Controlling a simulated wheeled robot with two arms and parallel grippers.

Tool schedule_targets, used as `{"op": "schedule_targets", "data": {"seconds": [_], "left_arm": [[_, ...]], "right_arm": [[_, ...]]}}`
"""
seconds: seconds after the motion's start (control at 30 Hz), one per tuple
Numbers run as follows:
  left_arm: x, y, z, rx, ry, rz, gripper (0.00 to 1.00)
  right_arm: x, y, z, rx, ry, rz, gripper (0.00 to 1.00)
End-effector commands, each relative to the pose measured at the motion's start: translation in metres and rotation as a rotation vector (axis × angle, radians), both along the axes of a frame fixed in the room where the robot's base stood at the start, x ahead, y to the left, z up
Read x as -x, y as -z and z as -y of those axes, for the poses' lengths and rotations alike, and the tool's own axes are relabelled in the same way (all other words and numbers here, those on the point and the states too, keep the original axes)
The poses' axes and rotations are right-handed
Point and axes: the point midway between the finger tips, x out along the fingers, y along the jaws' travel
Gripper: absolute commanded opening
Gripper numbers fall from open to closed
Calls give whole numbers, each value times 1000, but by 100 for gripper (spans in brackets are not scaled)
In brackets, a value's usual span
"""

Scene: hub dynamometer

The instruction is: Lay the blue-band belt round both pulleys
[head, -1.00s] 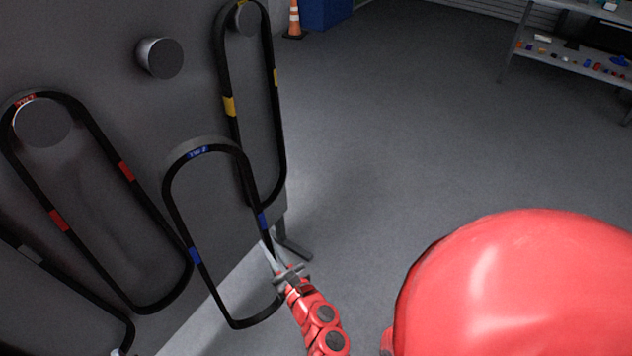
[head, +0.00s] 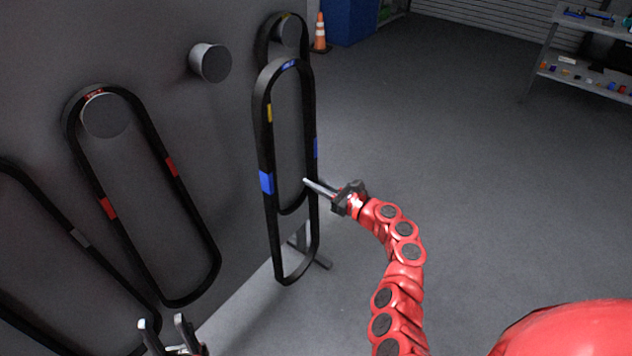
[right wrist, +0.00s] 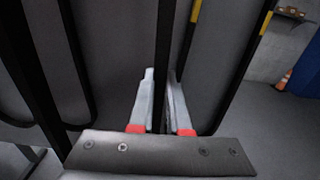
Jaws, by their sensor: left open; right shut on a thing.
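The blue-band belt (head: 267,182) is a long black loop with blue patches, hanging upright in front of the grey panel. My right gripper (head: 306,183) is shut on its right-hand run in the head view. In the right wrist view the fingers (right wrist: 163,105) are closed around a black strand. The belt overlaps the yellow-band belt (head: 269,112) behind it in the picture. My left gripper (head: 160,326) is open and empty at the bottom left of the head view. The two pulleys for this belt cannot be made out for certain.
A bare round peg (head: 210,63) stands out from the panel. The red-band belt (head: 108,208) hangs from another peg (head: 105,116), with a grey-band belt (head: 80,238) at far left. A cone (head: 320,34), a blue bin (head: 349,20) and a shelf (head: 590,75) stand behind. The floor is clear.

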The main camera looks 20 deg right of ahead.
Motion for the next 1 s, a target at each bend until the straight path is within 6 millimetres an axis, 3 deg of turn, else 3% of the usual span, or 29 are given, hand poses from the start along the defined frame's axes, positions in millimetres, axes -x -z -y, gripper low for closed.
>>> {"op": "schedule_targets", "data": {"seconds": [0.27, 0.73, 1.0], "left_arm": [[0, -18, 0, 0, 0, 0, 50], [0, -79, 0, 0, 0, 0, 50], [0, -116, 0, 0, 0, 0, 50]], "right_arm": [[7, -1, 7, -78, -9, -58, 0], [56, 17, 27, -519, -6, -395, 0], [69, 18, 21, -665, -10, -511, 0]]}}
